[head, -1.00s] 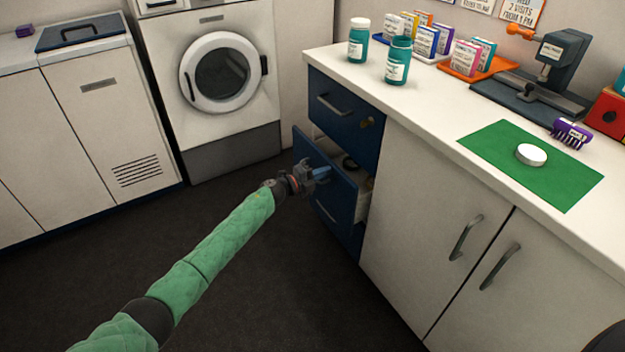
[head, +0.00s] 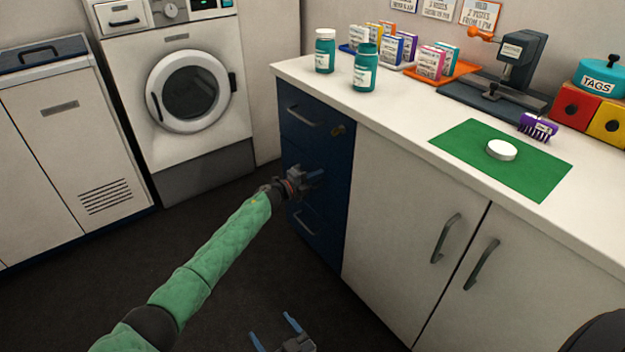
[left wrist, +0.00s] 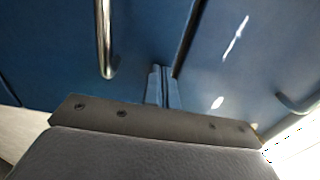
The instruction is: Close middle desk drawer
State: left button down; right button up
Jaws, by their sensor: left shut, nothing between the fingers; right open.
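The middle desk drawer (head: 335,194) is in the blue drawer stack under the counter in the head view. Its front looks level with the fronts above and below; no open gap or contents show. My left gripper (head: 318,176) is at this front and covers part of it, including its handle. In the left wrist view its shut, empty fingertips (left wrist: 163,72) are at a blue front, close to a dark seam; I cannot tell if they touch. My right gripper (head: 276,329) is open and empty, low over the floor at the bottom of the head view.
The top drawer (head: 312,130) with its handle and lock is shut. White cupboard doors (head: 410,190) with handles stand to the right. The counter (head: 395,115) above holds bottles, boxes and a green mat (head: 525,168). The dark floor (head: 215,310) is clear around my arm.

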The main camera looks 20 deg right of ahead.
pick_arm(q)
jog(key=shift+d+r, duration=0.2)
jog(key=shift+w+r, duration=0.1)
pick_arm(e)
notch_tip(320, 180, up, 2)
jog(key=shift+w+a+r+t, duration=0.1)
jog(key=shift+w+r+t, duration=0.05)
jog(key=shift+t, duration=0.15)
